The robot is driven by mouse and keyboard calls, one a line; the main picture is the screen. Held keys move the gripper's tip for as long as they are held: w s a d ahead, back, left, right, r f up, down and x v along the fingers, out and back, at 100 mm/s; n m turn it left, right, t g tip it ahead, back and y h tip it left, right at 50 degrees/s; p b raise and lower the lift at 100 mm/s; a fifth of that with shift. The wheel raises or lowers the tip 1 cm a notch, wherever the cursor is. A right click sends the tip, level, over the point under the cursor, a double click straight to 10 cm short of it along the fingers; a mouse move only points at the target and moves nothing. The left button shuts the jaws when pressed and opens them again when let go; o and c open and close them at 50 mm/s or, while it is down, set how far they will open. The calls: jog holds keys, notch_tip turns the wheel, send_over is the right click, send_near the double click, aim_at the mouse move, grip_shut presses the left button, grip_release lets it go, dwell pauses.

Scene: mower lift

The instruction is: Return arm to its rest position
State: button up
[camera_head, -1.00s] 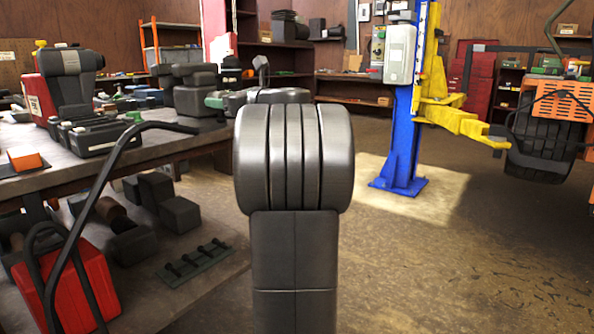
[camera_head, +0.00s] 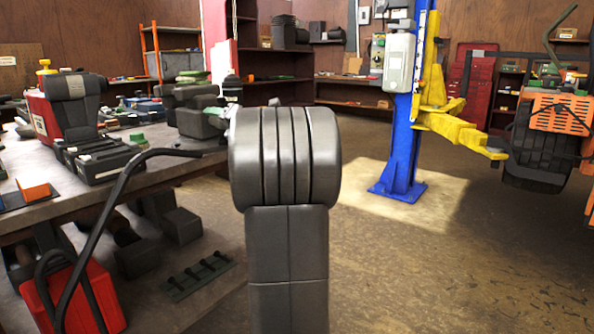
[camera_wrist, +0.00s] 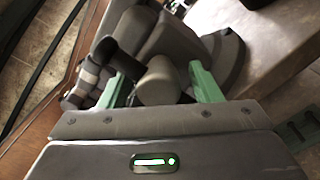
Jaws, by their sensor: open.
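My arm's large dark grey link stands upright in the middle of the head view and hides part of the room behind it. My gripper (camera_wrist: 160,68) shows in the wrist view with its two green fingers spread wide apart. Dark grey rounded parts show between and beyond the fingers. I cannot tell whether they are touched or what they belong to. I cannot make out the gripper in the head view.
A workbench (camera_head: 150,178) with machines and cases runs along the left. A red container (camera_head: 95,292) and a black bent handle (camera_head: 98,205) stand before it. A blue and yellow lift post (camera_head: 402,150) stands right of centre. The floor between (camera_head: 400,270) is clear.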

jog(key=shift+r+m+p, duration=0.1)
jog(key=shift+m+p, duration=0.5)
jog(key=shift+m, duration=0.6)
jog(key=shift+d+m, duration=0.1)
jog(key=shift+m, duration=0.2)
